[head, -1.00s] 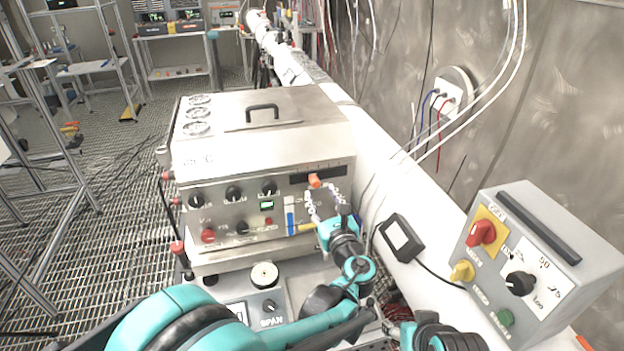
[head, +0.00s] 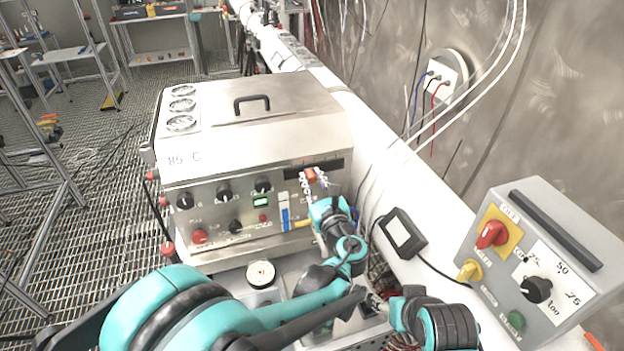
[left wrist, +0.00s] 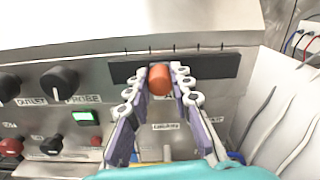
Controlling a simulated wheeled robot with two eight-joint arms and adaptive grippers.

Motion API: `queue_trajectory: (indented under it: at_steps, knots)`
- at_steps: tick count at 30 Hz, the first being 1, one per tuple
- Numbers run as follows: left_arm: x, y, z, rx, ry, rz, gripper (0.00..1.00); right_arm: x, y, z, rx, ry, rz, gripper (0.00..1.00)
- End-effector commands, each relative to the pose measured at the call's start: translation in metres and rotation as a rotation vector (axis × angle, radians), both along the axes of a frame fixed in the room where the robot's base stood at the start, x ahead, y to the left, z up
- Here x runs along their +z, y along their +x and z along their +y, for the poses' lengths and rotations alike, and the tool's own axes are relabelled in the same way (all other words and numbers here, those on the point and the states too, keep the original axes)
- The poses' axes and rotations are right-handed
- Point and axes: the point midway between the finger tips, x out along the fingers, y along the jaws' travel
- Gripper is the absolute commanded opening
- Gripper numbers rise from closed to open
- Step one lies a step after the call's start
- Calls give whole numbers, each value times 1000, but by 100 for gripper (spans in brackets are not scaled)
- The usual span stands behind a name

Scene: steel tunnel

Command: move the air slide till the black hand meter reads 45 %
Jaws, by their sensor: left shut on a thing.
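The slide's orange knob (head: 311,175) sits in a dark slot at the upper right of the steel box's front. My left gripper (head: 316,182) is shut on this knob. In the left wrist view the orange knob (left wrist: 160,79) stands between the fingertips, left of the slot's middle, below a row of tick marks. A black-framed meter (head: 402,233) with a pale face lies right of the box; its reading is too small to tell. My right gripper (head: 376,304) is low in the head view, apart from the slide; its jaws are unclear.
The steel box (head: 250,120) has several black knobs, a green display (head: 261,202) and red buttons. A small round gauge (head: 261,274) stands in front of it. A grey control box (head: 535,260) with a red switch is at the right. Cables hang along the wall.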

Motion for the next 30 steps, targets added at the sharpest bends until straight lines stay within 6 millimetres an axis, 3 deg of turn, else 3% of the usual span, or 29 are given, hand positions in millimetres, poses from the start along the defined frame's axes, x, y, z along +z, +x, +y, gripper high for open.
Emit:
queue_trajectory:
  at_steps: [8, 15, 16, 18, 30]
  knots:
    - [0, 12, -31, 1, -1, -1, 0, -3, 0, 0, 0, 0, 0, 56]
    - [0, 12, -31, 3, 0, 0, 0, -3, 0, 0, 0, 0, 0, 56]
    - [0, 12, -31, 3, 0, 0, 24, -3, 0, 0, 0, 0, 0, 56]
    - [0, 12, -31, 3, 0, 0, 42, -3, 0, 0, 0, 0, 0, 56]
    - [2, 11, -32, 1, 0, -1, 43, -3, 0, 0, 0, 0, 0, 56]
